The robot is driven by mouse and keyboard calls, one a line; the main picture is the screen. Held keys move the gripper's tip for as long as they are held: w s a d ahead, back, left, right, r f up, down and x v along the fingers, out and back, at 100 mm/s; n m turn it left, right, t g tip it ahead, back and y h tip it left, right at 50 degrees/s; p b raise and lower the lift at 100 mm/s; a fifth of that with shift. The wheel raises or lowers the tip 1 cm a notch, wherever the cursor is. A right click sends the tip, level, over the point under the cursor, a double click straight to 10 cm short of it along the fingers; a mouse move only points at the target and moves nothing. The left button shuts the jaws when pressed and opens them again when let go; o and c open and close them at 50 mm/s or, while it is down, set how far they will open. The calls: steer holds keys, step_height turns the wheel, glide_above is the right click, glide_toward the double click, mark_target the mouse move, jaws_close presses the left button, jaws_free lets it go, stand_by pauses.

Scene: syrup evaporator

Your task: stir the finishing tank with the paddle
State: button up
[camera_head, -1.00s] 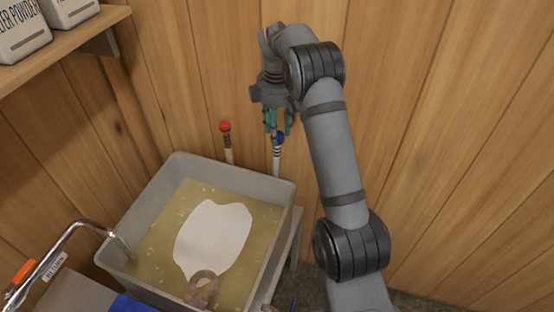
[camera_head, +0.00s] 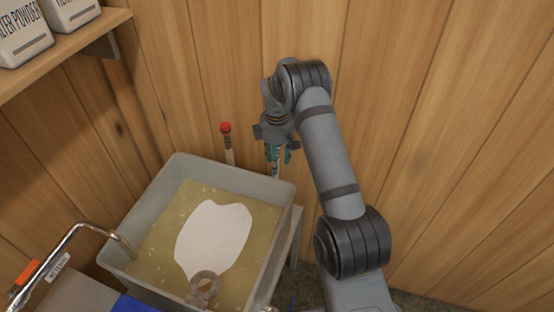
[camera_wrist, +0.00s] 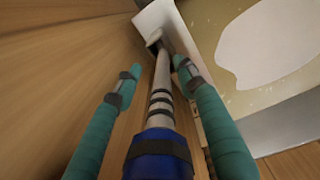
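The tank (camera_head: 163,180) is a grey open tub of yellowish liquid with a large white patch on its surface. A pale shaft with dark bands and a blue end (camera_wrist: 158,155) stands upright between the tank's back edge and the plank wall. A second handle with a red ball top (camera_head: 226,128) stands left of it. I cannot tell which is the paddle; their lower ends are hidden. My gripper (camera_head: 279,158) points down over the blue-ended shaft. In the wrist view its teal fingers (camera_wrist: 156,72) are open on either side of the shaft, with gaps.
A bent metal pipe (camera_head: 72,232) reaches over the tank's left rim. A ring-shaped thing (camera_head: 203,285) lies at the tank's front. A shelf (camera_head: 75,45) with white containers is at upper left. The plank wall (camera_head: 440,110) is close behind my arm.

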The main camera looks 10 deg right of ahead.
steer(key=shift+c, duration=0.6)
jaws_close()
step_height(320, 180, up, 19)
steer(key=p, duration=1.4)
steer(key=shift+r, duration=0.1)
